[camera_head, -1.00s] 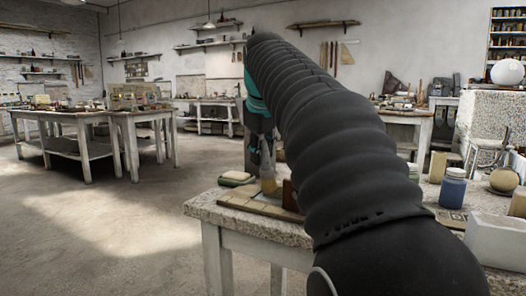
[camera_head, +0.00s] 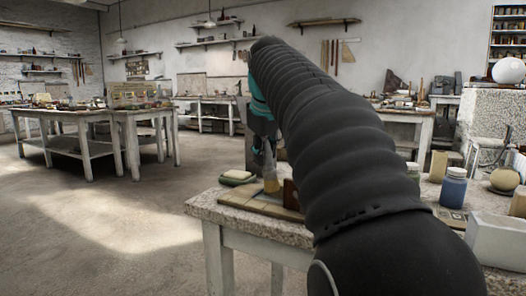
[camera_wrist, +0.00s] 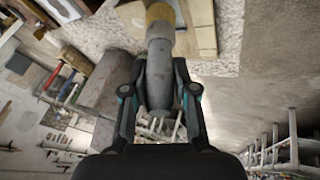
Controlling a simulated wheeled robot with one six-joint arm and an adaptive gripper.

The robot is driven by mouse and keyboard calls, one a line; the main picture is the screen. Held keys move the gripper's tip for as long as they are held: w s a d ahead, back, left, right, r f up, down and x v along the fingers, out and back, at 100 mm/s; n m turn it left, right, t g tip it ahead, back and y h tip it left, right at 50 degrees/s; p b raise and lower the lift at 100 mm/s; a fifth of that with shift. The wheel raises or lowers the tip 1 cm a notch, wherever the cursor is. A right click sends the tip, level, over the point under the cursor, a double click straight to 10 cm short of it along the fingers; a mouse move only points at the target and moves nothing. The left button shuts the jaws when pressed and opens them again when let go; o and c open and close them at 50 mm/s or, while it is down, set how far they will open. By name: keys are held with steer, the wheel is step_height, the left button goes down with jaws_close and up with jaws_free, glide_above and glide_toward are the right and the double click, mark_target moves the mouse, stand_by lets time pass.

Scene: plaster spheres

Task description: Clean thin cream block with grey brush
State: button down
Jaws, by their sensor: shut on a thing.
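My gripper (camera_wrist: 158,92) is shut on the grey brush (camera_wrist: 159,72), around its handle. The brush points away from my wrist, with its yellowish bristles (camera_wrist: 160,14) at the top of the wrist view. The bristles are over or beside a thin cream block (camera_wrist: 205,28); I cannot tell whether they touch it. In the head view, my gripper (camera_head: 264,148) is partly hidden by my arm. The brush's bristles (camera_head: 271,183) point down over the cream block (camera_head: 245,197) near the table's left corner.
A blue jar (camera_head: 453,188) and a white box (camera_head: 497,240) stand further right on the speckled table (camera_head: 207,208). The floor to the left is clear.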

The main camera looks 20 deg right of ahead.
steer(key=shift+w+d+p, duration=0.5)
steer(key=shift+w+d, duration=0.05)
steer(key=shift+d, duration=0.2)
steer(key=shift+w+d+p, duration=0.5)
steer(key=shift+w+d, duration=0.05)
steer(key=shift+d, duration=0.2)
steer(key=shift+s+a+r+p, duration=0.3)
steer(key=shift+s+a+r, duration=0.45)
steer(key=shift+a, duration=0.2)
